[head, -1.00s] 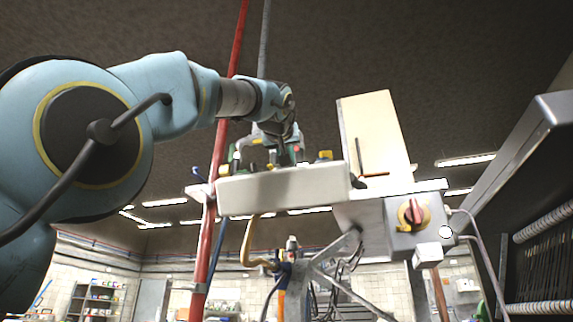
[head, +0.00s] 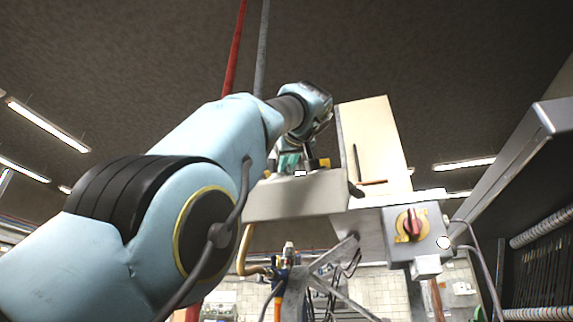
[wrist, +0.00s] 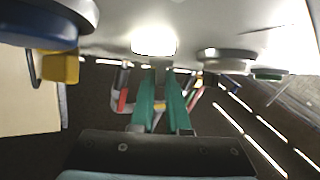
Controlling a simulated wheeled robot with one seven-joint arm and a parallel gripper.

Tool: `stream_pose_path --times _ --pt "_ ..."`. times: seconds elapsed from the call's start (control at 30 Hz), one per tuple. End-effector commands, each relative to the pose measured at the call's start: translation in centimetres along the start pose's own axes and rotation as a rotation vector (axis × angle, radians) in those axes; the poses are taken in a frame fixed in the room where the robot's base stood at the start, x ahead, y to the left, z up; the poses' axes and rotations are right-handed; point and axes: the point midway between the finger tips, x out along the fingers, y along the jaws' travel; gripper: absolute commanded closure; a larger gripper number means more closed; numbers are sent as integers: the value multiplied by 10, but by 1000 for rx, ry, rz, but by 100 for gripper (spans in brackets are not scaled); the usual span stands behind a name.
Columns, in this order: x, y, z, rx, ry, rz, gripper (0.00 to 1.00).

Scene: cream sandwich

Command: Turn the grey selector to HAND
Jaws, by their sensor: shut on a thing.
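My gripper (wrist: 161,78) has two green fingers close together, their tips at the pale control box (wrist: 108,42). It is shut on a small part there, which I take to be the grey selector. The fingers hide that part, and I cannot read its marks or tell its turned position. In the head view my gripper (head: 288,162) is at the top of the same pale control box (head: 297,197), partly hidden behind my wrist.
A blue knob (wrist: 40,22), a yellow block (wrist: 60,67), a grey round control (wrist: 225,58) and a green button (wrist: 267,74) flank my fingers. A pale upright board (head: 375,140) stands behind.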

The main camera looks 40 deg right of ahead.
Motion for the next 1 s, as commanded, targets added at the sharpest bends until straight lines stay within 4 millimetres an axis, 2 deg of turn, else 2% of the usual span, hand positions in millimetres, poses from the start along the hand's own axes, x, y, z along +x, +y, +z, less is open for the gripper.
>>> stream_pose_path --times 0.03,0.17,0.2,0.43,0.8,0.87,1.0 --pt "2 0 6 4 -11 -5 100" --pt "2 0 6 4 -12 -5 100" --pt "2 0 6 4 -12 -5 82" --pt "3 0 6 4 -12 -5 56" --pt "-1 0 3 2 -5 -1 56" --pt "-5 0 3 2 -4 -1 56" --pt "-26 0 5 0 -4 2 56"
